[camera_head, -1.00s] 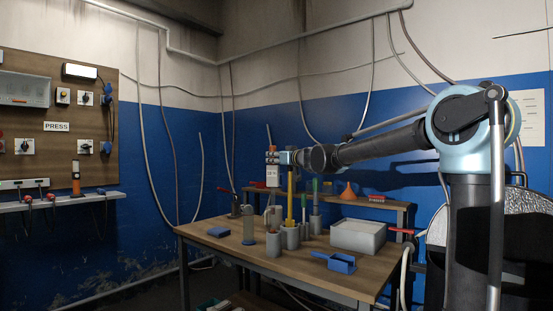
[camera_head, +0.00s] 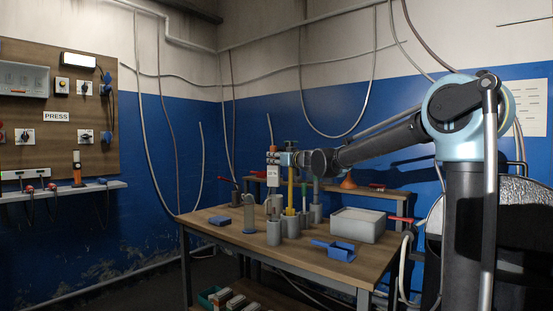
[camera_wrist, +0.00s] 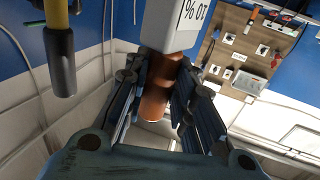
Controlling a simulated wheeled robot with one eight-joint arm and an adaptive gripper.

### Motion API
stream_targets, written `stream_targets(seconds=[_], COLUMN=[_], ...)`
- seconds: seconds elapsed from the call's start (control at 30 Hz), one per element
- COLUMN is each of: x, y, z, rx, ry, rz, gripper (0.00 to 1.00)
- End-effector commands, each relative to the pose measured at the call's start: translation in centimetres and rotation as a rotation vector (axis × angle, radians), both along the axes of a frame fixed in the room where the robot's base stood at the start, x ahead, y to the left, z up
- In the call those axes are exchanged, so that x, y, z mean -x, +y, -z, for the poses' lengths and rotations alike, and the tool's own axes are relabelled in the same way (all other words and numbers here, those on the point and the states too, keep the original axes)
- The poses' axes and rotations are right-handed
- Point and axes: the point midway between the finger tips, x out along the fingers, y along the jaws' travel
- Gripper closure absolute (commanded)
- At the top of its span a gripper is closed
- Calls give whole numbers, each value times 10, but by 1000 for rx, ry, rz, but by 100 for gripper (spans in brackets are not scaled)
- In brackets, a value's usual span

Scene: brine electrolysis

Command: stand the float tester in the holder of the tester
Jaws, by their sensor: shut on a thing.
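My gripper (camera_wrist: 160,95) is shut on a tester with an orange-brown cylindrical handle (camera_wrist: 158,88) and a white body (camera_wrist: 172,25) with black lettering, partly cut off in the wrist view. In the head view my gripper (camera_head: 284,158) holds this tester (camera_head: 273,175) upright, orange end up and white body down. It appears over the back part of the table, in line with several grey cups. Whether its lower end touches anything is hidden. A clear cylinder (camera_head: 249,215) stands left of the grey cups (camera_head: 273,233); I cannot tell which one is the tester's holder.
A yellow rod (camera_head: 291,190) stands beside the held tester; a yellow rod with a dark end (camera_wrist: 58,45) shows in the wrist view. A blue scoop (camera_head: 335,250), a pale box (camera_head: 358,224) and a blue block (camera_head: 220,220) lie on the table (camera_head: 300,263).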

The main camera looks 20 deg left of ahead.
Motion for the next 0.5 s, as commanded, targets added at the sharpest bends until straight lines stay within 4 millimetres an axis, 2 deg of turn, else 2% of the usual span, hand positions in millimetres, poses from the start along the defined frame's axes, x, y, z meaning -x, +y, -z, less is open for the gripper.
stream_targets(seconds=[0.5], x=[0], y=[0], z=[25], rx=[0], ry=[0], rz=[0], gripper=[100])
